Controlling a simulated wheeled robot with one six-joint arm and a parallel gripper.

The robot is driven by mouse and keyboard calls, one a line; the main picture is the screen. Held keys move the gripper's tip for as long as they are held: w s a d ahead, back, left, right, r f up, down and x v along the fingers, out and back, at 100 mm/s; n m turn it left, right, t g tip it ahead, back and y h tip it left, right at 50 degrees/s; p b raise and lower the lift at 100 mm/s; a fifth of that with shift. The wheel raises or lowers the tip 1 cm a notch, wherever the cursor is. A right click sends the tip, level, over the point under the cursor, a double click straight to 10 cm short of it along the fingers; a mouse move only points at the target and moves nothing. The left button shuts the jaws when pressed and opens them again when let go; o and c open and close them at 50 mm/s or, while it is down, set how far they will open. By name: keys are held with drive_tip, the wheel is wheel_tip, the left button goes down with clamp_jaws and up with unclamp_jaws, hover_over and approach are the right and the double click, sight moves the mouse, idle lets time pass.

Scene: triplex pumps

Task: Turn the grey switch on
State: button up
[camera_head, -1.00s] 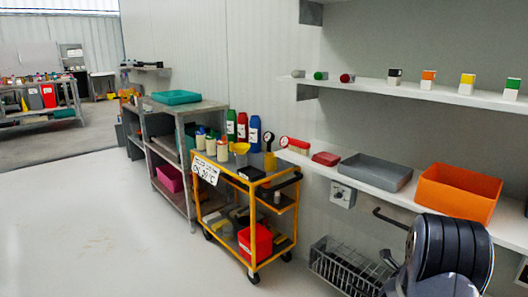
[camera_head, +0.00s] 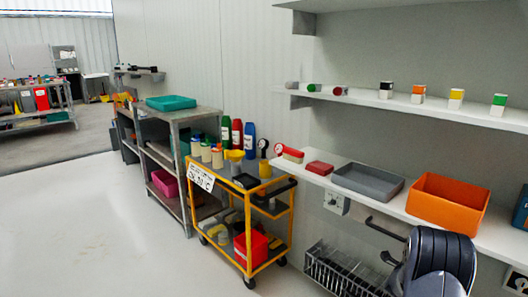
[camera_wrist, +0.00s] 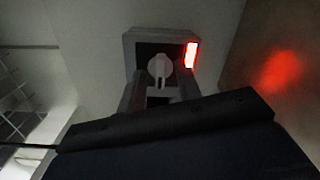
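The grey switch is a small box with a round dial (camera_head: 336,202) on the wall below the lower shelf in the head view. In the wrist view its pale rotary knob (camera_wrist: 160,69) sits on a dark face within a grey housing, its handle pointing down. A red light (camera_wrist: 191,55) glows at the right of the housing. My gripper (camera_wrist: 160,90) shows as two grey fingers set apart, just below the knob in the picture, with nothing visible between them. Whether they touch the switch cannot be told. The gripper's end is not visible in the head view.
The lower shelf above the switch carries a grey tray (camera_head: 369,181) and an orange bin (camera_head: 448,202). A wire basket (camera_head: 340,272) hangs below, near my arm. A yellow trolley (camera_head: 240,270) stands to the left. The floor at left is clear.

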drive_tip(key=s+a+n+p, duration=0.5)
drive_tip(key=s+a+p, duration=0.2)
drive_tip(key=a+p, duration=0.1)
drive_tip(key=shift+p, duration=0.35)
idle(0.5)
drive_tip(key=shift+a, duration=0.1)
drive_tip(key=shift+a, duration=0.1)
